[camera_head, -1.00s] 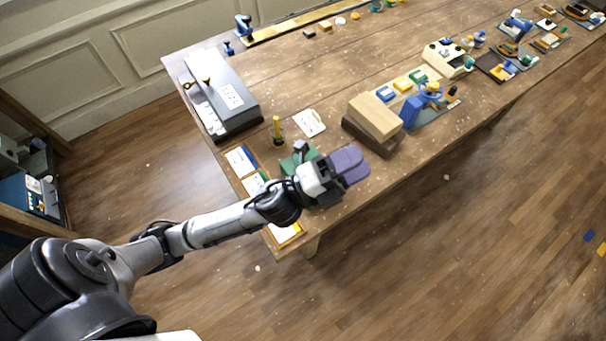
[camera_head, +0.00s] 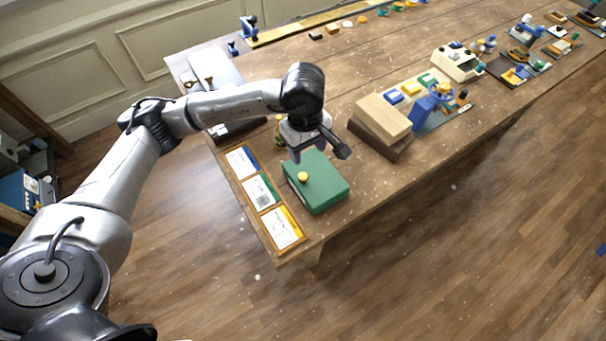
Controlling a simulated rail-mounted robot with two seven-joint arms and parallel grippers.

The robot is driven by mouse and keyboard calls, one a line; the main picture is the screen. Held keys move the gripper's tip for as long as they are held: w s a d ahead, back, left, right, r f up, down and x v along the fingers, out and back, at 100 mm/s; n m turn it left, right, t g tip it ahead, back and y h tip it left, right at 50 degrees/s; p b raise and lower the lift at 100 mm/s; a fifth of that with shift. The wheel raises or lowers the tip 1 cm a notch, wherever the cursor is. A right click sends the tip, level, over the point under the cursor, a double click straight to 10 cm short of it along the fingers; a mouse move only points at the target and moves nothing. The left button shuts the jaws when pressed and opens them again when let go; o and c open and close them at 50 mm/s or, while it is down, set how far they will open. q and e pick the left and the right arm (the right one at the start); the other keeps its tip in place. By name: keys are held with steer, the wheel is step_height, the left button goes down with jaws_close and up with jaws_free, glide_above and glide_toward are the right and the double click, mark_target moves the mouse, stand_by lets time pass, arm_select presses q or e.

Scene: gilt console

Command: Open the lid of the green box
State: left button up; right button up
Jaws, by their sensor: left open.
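The green box (camera_head: 322,186) sits near the left end of the wooden table, its lid shut. A small round yellow knob (camera_head: 302,176) is on the box toward its left side. My left gripper (camera_head: 308,155) points down at the back edge of the box, with its purple fingers open. It holds nothing that I can see, and I cannot tell whether the fingertips touch the box. My right gripper is not in view.
A tray of cards (camera_head: 262,193) lies left of the box. A wooden block on a dark base (camera_head: 383,122) stands to the right. A grey case (camera_head: 213,68) is behind my arm. Several small tools and parts fill the far right. Bare tabletop lies between box and block.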

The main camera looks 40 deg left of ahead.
mark_target(303, 176)
arm_select(q)
steer(key=shift+y, duration=0.3)
steer(key=f, duration=0.4)
steer(key=a+f, duration=0.1)
steer(key=f, duration=0.4)
steer(key=f+p, duration=0.1)
steer(key=f, duration=0.3)
steer(key=shift+a+f, duration=0.15)
steer(key=shift+f, duration=0.1)
jaws_close()
